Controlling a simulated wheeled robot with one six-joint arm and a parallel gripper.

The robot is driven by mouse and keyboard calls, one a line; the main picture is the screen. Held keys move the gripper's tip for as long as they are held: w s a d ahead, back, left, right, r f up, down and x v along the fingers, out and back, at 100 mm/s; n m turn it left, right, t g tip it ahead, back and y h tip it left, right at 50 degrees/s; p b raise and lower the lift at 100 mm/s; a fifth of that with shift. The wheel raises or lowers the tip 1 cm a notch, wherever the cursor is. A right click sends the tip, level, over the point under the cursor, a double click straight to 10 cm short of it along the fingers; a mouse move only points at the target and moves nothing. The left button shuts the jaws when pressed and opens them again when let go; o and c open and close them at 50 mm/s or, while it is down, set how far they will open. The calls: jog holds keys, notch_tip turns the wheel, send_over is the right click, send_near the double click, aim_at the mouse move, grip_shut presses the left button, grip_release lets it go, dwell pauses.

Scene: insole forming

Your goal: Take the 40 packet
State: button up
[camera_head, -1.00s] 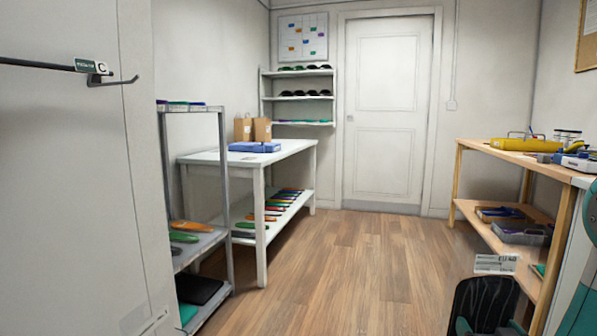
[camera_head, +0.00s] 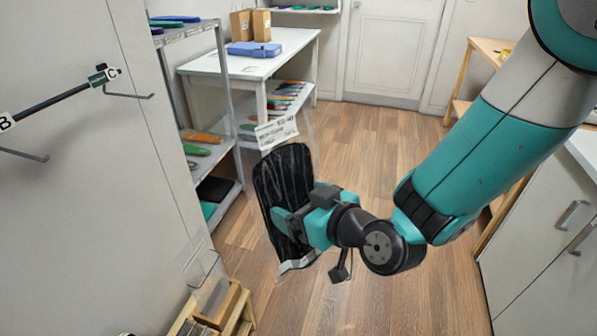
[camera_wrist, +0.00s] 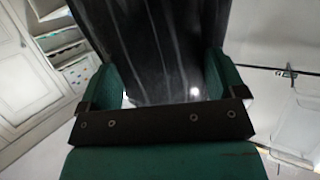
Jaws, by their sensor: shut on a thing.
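The packet (camera_head: 283,172) is a clear bag holding black insoles, with a white header card (camera_head: 277,132) at its top. The card's print is small and seems to read 40. My gripper (camera_head: 290,222) is shut on the packet's lower half and holds it raised above the floor, upright and slightly tilted. In the wrist view the dark packet (camera_wrist: 155,35) stands between the two green fingers of my gripper (camera_wrist: 163,82). Part of the packet is hidden behind the fingers.
A wall rail at left carries hooks by labels C (camera_head: 112,74) and B (camera_head: 5,122); both visible hooks look empty. A grey shelf (camera_head: 228,110) and white table (camera_head: 205,67) stand behind. A wooden rack (camera_head: 232,305) is at lower left. Cabinets (camera_head: 560,225) line the right. Floor between is clear.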

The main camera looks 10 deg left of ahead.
aim_at(287, 201)
jog(key=shift+s+a+r+p, duration=0.35)
jog(key=shift+a+r, duration=0.1)
jog(key=shift+a, duration=0.05)
jog(key=a+p, duration=0.2)
jog(key=p, duration=0.2)
jog(key=shift+w+a+r, duration=0.1)
jog(key=shift+a+r, duration=0.05)
jog(key=a+p, duration=0.3)
jog(key=shift+w+a+p, duration=0.1)
jog(key=shift+a+p, duration=0.05)
jog(key=shift+p, duration=0.15)
jog(key=shift+w+a+f+p, duration=0.15)
jog(key=shift+a+p, duration=0.1)
jog(key=shift+a, duration=0.25)
jog(key=shift+a+f+p, duration=0.15)
jog(key=shift+a+p, duration=0.05)
jog(key=shift+a, duration=0.3)
